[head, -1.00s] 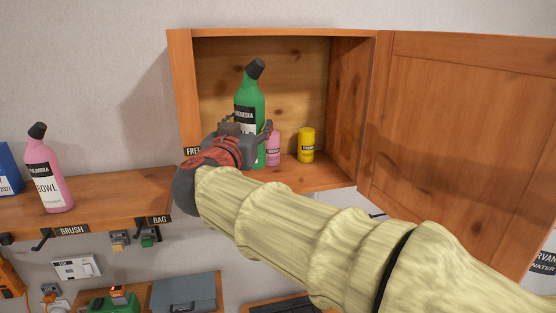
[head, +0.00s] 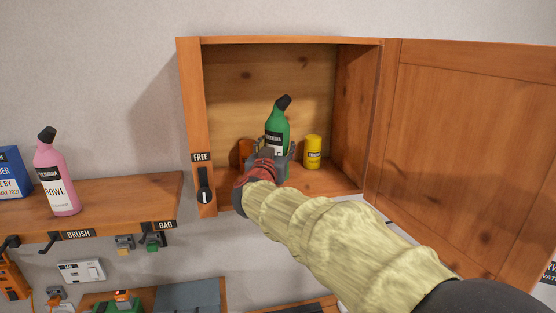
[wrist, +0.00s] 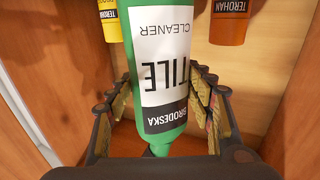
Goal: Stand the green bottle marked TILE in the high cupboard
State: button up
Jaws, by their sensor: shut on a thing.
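The green bottle marked TILE (head: 278,126) has a dark angled cap and a white and black label. In the head view it is upright inside the open high cupboard (head: 190,110). My gripper (head: 272,158) reaches in from the front and is shut around the bottle's body. In the wrist view the TILE bottle (wrist: 165,85) stands between my two fingers, with its label facing the camera upside down. My gripper hides the lower part of the bottle in the head view, so I cannot tell whether its base touches the shelf.
A yellow container (head: 313,152) stands right of the bottle and an orange-brown one (head: 245,150) left of it. The cupboard door (head: 470,140) hangs open at right. A pink BOWL bottle (head: 56,178) stands on the shelf (head: 120,195) at left.

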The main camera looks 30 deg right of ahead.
jog(key=f, duration=0.2)
jog(key=shift+w+d+f, duration=0.25)
jog(key=shift+d+f, duration=0.1)
jog(key=shift+f, duration=0.05)
jog(key=shift+s+f, duration=0.1)
jog(key=shift+f, duration=0.3)
jog(key=shift+f, duration=0.2)
jog(key=o, duration=1.8)
jog(key=shift+f, duration=0.1)
jog(key=shift+a+r, duration=0.15)
jog(key=shift+r, duration=0.05)
jog(key=b+v, duration=0.1)
jog(key=v, duration=1)
jog(key=shift+s+a, duration=0.2)
jog(key=shift+s, duration=0.2)
